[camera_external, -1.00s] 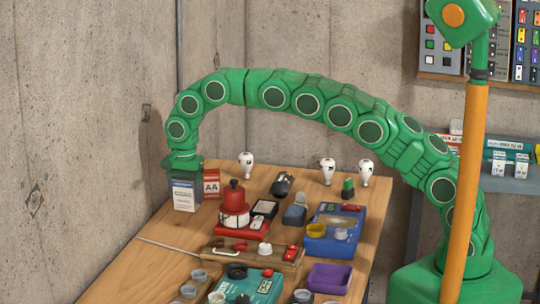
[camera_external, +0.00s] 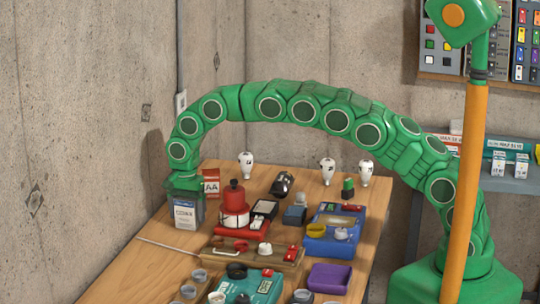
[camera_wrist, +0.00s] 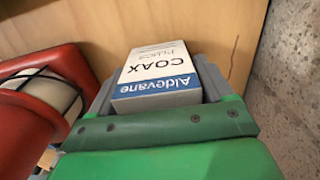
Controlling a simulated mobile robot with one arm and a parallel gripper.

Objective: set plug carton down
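The plug carton (camera_external: 184,214), a white and blue box, is at the far left of the wooden table. My gripper (camera_external: 185,194) points down over it and is shut on its upper part. In the wrist view the carton (camera_wrist: 157,70) reads "Aldevane COAX PLUGS" and sits between the two grey fingers of my gripper (camera_wrist: 160,92). The carton looks upright, with its base at or very close to the tabletop (camera_external: 160,262). I cannot tell whether it touches the wood.
A red-white AA box (camera_external: 211,184) stands just behind the carton. A red lantern-like item (camera_external: 234,205) stands close to its right. Concrete wall (camera_external: 80,130) lies to the left. A thin pale rod or cord (camera_external: 168,246) lies in front. Bare wood is at the front left.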

